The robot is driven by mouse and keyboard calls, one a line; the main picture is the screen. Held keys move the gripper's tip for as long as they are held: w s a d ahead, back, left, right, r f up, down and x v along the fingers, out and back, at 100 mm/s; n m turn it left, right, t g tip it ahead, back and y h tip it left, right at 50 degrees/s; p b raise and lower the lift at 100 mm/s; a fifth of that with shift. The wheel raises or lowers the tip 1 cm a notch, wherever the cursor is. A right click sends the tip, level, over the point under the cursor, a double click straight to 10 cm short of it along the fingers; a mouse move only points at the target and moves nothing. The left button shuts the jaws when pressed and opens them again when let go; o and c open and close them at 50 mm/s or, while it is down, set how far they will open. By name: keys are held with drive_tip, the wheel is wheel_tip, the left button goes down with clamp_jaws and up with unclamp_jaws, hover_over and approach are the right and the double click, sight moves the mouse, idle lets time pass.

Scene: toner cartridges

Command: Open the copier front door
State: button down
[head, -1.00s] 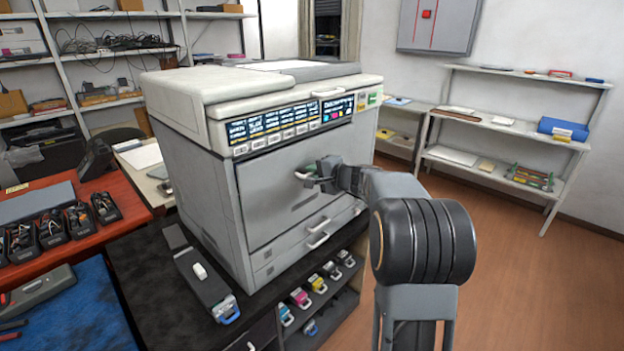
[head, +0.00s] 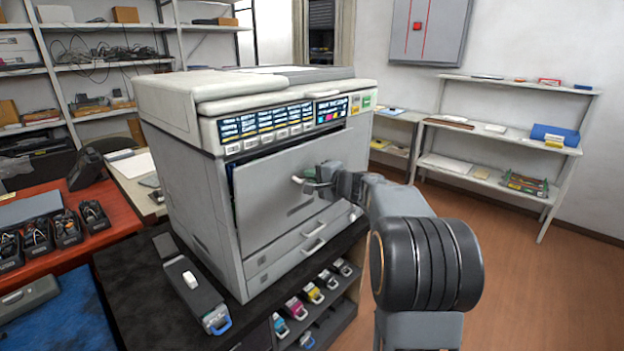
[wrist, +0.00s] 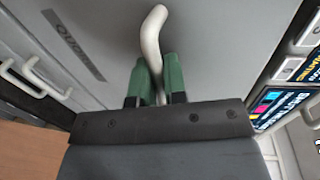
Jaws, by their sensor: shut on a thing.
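The grey copier (head: 185,165) stands on a black-topped stand. Its front door (head: 265,200) is tilted out at the top, with a dark gap along its upper and left edges. My gripper (head: 307,183) is at the door's pale handle (head: 297,180). In the wrist view, the green fingertips of my gripper (wrist: 159,80) are shut on the curved handle (wrist: 152,35), and the door's grey face (wrist: 110,40) fills the background. The inside of the copier is mostly hidden behind the door.
Two drawer handles (head: 314,245) sit below the door. A dark cartridge (head: 195,295) with a blue handle lies on the stand top (head: 135,285). Several coloured cartridges (head: 295,308) stand on the shelf below. The wooden floor (head: 520,270) to the right is clear.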

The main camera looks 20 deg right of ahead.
drive_tip(key=s+b, duration=0.1)
drive_tip(key=b, duration=0.1)
drive_tip(key=s+d+f+t+b, duration=0.1)
drive_tip(key=b, duration=0.2)
drive_tip(key=shift+y, duration=0.3)
drive_tip(key=shift+r, duration=0.1)
drive_tip(key=shift+b, duration=0.4)
drive_tip(key=s+b, duration=0.1)
drive_tip(key=b, duration=0.2)
drive_tip(key=s+f+t+b, duration=0.1)
drive_tip(key=b, duration=0.2)
drive_tip(key=shift+d, duration=0.4)
drive_tip(key=shift+w, duration=0.1)
